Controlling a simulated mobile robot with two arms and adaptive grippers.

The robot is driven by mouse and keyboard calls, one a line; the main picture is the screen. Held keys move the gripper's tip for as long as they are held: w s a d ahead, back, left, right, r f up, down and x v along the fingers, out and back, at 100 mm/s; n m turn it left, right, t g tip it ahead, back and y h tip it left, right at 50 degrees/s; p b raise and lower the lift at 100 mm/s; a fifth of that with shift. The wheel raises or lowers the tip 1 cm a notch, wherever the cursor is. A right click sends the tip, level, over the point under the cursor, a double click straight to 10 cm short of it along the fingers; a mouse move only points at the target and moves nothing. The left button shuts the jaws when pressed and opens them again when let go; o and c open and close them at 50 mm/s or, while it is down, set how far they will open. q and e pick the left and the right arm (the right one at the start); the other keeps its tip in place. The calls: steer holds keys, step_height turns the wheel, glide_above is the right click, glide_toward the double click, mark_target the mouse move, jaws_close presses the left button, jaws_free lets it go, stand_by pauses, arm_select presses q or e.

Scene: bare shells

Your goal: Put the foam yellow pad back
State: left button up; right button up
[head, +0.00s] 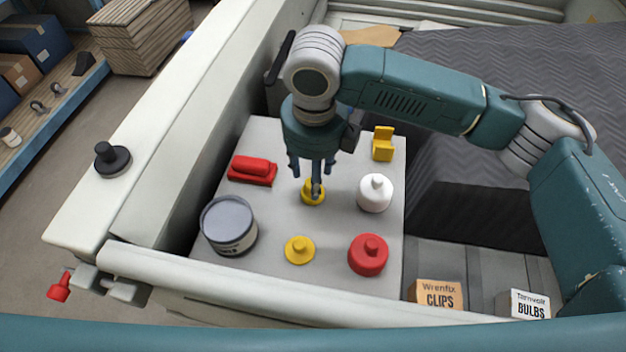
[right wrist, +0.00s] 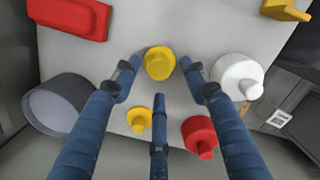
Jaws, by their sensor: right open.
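Two round yellow pads with knobs are on the grey board (head: 272,220). The first yellow pad (head: 313,199) is directly below my right gripper (head: 313,181), and it also shows in the right wrist view (right wrist: 160,63). The second, smaller-looking yellow pad (head: 299,250) lies nearer the front edge and also shows in the right wrist view (right wrist: 139,120). I cannot tell which one is foam. In the right wrist view my right gripper (right wrist: 158,78) has its three fingers spread around the first pad, with nothing held. Fingers partly hide that pad in the head view. My left gripper is not in view.
A grey can (head: 229,227), red block (head: 252,170), white knobbed piece (head: 375,193), red knobbed piece (head: 368,255) and yellow chair-shaped piece (head: 383,143) stand around the pads. A black knobbed disc (head: 112,159) sits on the white ledge. Clips (head: 438,294) and bulbs (head: 523,304) boxes lie right.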

step_height(320, 180, up, 9)
steer(key=b, duration=0.1)
steer(key=shift+s+r, duration=0.15)
steer(key=shift+s, duration=0.25)
